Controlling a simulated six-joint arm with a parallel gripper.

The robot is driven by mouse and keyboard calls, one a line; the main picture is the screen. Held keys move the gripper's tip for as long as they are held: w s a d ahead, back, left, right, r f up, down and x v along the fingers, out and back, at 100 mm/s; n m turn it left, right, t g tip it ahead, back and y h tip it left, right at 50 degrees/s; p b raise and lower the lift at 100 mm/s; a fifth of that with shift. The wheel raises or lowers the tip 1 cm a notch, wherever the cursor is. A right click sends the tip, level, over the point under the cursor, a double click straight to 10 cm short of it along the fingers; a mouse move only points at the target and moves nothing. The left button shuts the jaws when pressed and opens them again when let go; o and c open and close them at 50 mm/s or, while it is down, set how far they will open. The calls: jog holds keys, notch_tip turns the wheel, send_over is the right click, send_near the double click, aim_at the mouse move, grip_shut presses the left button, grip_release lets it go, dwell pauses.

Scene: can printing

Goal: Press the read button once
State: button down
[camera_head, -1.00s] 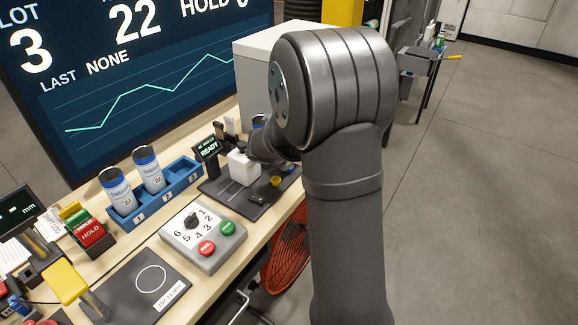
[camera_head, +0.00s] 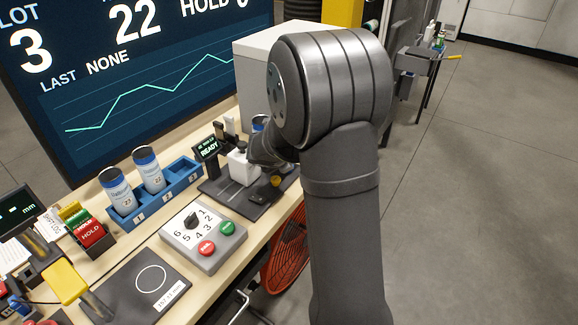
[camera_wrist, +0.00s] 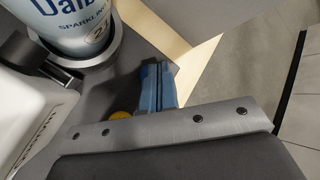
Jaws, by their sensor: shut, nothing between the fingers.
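A yellow button (camera_head: 276,180) sits on the dark base plate (camera_head: 236,201) of the station with the READY display (camera_head: 207,149). I see no readable label on it. In the wrist view the yellow button (camera_wrist: 120,115) is partly hidden behind the edge of my gripper's body. My gripper's blue fingers (camera_wrist: 157,85) are shut and empty, to the right of the button in that view; I cannot tell their height over the plate. In the head view my arm hides the fingers.
A can (camera_wrist: 78,22) stands in a round dark holder near my fingers. A white unit (camera_head: 242,168) stands beside it. A control box (camera_head: 202,238) with red and green buttons and a blue rack (camera_head: 181,181) with two cans are to the left.

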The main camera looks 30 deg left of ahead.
jog(key=shift+f, duration=0.9)
dwell(0.5)
jog(key=shift+r, duration=1.35)
jog(key=shift+r, duration=2.5)
notch_tip(320, 180, up, 4)
jog(key=shift+f, duration=0.1)
jog(key=shift+f, duration=0.1)
